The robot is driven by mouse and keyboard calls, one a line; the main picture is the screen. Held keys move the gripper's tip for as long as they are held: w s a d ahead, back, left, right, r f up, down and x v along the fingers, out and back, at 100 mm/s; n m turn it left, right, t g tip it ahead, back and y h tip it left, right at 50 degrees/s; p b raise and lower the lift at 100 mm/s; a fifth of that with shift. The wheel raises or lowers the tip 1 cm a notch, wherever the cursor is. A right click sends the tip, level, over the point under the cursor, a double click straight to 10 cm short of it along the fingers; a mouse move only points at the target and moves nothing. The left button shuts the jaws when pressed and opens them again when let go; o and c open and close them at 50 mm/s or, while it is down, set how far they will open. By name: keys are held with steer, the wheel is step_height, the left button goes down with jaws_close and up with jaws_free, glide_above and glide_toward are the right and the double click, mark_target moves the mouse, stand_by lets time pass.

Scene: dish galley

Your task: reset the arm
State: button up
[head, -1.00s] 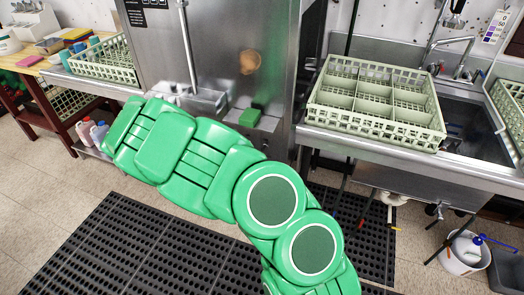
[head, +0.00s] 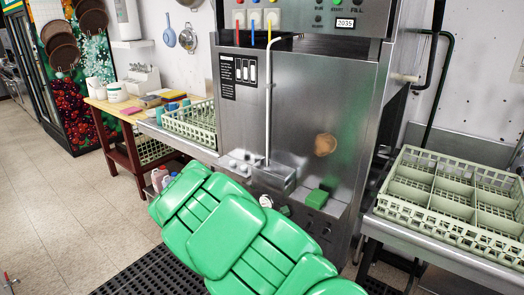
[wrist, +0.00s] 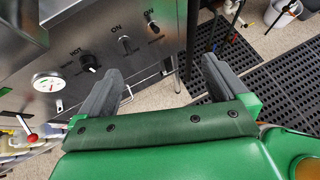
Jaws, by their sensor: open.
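My green arm (head: 240,235) reaches across the lower middle of the head view, in front of the steel dish machine (head: 290,110). My gripper is not visible in the head view. Nothing is held.
A green dish rack (head: 455,205) with compartments stands on the steel counter at right. Another green rack (head: 190,122) sits left of the machine, beside a wooden table (head: 125,110). Black floor mats (wrist: 265,75) lie below. Open tiled floor (head: 60,220) is at left.

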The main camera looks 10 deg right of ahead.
steer(key=s+d+r+m+g, duration=0.2)
steer(key=s+d+r+m, duration=0.15)
steer(key=s+r, duration=0.2)
steer(key=s+d+r+m+g+y, duration=0.1)
steer(key=s+d+r+m+g, duration=0.1)
steer(key=s+r+m, duration=0.4)
steer(key=s+d+r+m+g, duration=0.2)
steer(key=s+d+m, duration=0.1)
steer(key=s, duration=0.4)
steer(key=s+a+r+m+y, duration=0.3)
steer(key=s+a+m+y, duration=0.1)
steer(key=s, duration=0.8)
steer(key=s+a+r+m+y, duration=0.3)
steer(key=s+a+m+y, duration=0.2)
steer(key=s+a, duration=0.4)
steer(key=s+m, duration=0.1)
steer(key=s, duration=0.2)
steer(key=shift+a+r+g+y, duration=0.2)
steer(key=shift+r+g+y, duration=0.1)
steer(key=shift+r+g, duration=0.1)
